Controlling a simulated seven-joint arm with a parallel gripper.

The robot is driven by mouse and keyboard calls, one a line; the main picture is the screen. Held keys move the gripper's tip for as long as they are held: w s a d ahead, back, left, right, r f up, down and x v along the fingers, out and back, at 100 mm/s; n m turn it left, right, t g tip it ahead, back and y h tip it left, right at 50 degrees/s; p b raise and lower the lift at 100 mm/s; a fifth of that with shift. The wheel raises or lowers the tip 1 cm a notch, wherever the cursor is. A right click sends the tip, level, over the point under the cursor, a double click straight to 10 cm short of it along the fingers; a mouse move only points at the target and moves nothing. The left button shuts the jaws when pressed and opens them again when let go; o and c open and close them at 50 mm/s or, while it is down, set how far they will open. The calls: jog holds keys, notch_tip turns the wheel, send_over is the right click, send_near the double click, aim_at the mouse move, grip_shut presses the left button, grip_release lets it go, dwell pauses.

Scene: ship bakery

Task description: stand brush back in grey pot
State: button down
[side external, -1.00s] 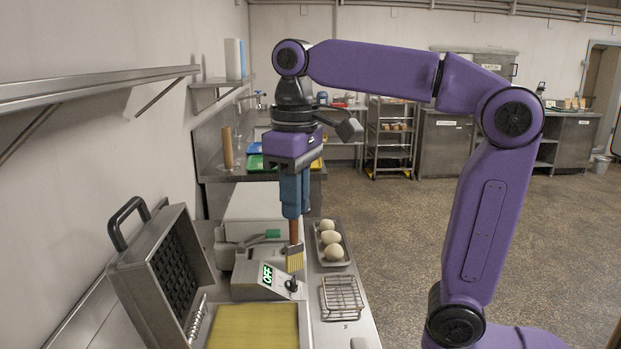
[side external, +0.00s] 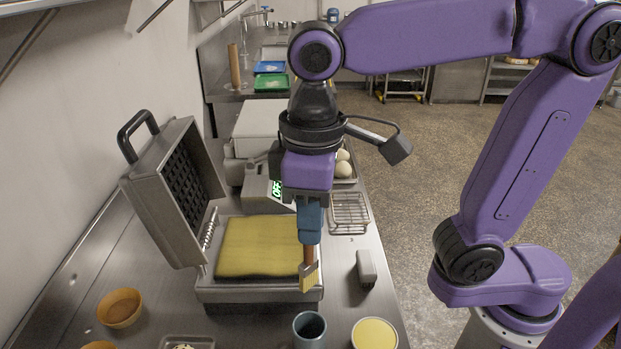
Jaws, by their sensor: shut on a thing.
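My gripper (side external: 309,236) is shut on the wooden handle of the brush (side external: 309,279). The brush hangs with its pale yellow bristles down, beside the front right corner of the open waffle iron (side external: 255,290). I cannot tell whether the bristles touch the iron's edge. The grey pot (side external: 310,331) stands upright on the counter at the bottom of the view, nearer the camera than the brush. Its mouth is open and looks dark and empty; its lower part is cut off by the picture edge.
Yellow batter (side external: 262,246) fills the iron's lower plate; its lid (side external: 175,190) stands open at left. A small grey-white block (side external: 366,268) lies right of the brush. A round yellow-topped tub (side external: 374,335) stands right of the pot. A wire rack (side external: 349,213) lies behind. An orange bowl (side external: 120,308) is at left.

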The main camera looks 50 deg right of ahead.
aim_at(311, 285)
jog(key=shift+f, duration=7.2)
jog(key=c, duration=1)
grip_release()
jog(key=shift+c, duration=0.2)
notch_tip(311, 285, up, 17)
jog(key=shift+s+d+r, duration=0.1)
jog(key=shift+r, duration=0.1)
